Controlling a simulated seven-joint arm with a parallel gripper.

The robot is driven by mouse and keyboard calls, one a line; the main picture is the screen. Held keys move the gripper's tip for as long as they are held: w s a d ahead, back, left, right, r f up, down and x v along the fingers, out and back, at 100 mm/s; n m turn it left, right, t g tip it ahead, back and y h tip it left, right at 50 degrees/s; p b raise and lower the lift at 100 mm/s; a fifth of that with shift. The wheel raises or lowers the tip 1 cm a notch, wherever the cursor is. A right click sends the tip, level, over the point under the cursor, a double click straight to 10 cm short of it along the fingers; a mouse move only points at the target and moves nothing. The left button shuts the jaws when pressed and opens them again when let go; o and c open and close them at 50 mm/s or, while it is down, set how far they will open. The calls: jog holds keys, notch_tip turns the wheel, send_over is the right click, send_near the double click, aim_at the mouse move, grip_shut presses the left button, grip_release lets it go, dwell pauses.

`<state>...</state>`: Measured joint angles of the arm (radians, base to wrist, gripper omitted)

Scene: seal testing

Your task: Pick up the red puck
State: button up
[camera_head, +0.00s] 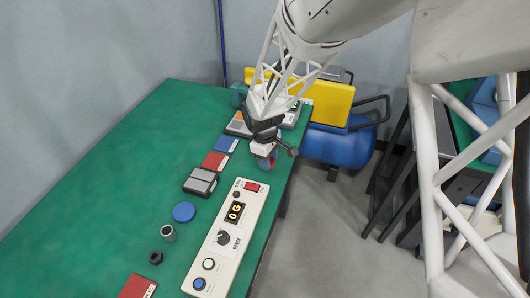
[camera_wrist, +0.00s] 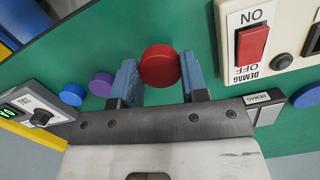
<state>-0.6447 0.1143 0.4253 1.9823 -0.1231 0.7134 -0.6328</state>
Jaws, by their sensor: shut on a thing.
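The red puck (camera_wrist: 159,66) is round and sits between the two blue fingers of my gripper (camera_wrist: 157,76) in the wrist view. The fingers are closed on its sides. In the head view my gripper (camera_head: 267,160) is low over the right part of the green table, beyond the white control box. Only a bit of red shows there beside the fingers. I cannot tell whether the puck touches the table.
The white control box (camera_head: 227,238) with a red switch stands nearby on the green table (camera_head: 110,170). A grey demag block (camera_head: 200,182), a blue disc (camera_head: 184,212) and red and blue labelled pads lie left. A purple disc (camera_wrist: 102,84) is near the gripper. The table's right edge is close.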

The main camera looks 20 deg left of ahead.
jog(key=s+d, duration=0.2)
jog(key=s, duration=0.1)
jog(key=s+d, duration=0.2)
jog(key=s, duration=0.1)
jog(key=s+d+r, duration=0.1)
jog(key=s+d, duration=0.1)
jog(key=s, duration=0.1)
jog(key=shift+s+d, duration=0.1)
jog(key=shift+d, duration=0.1)
dwell(0.6)
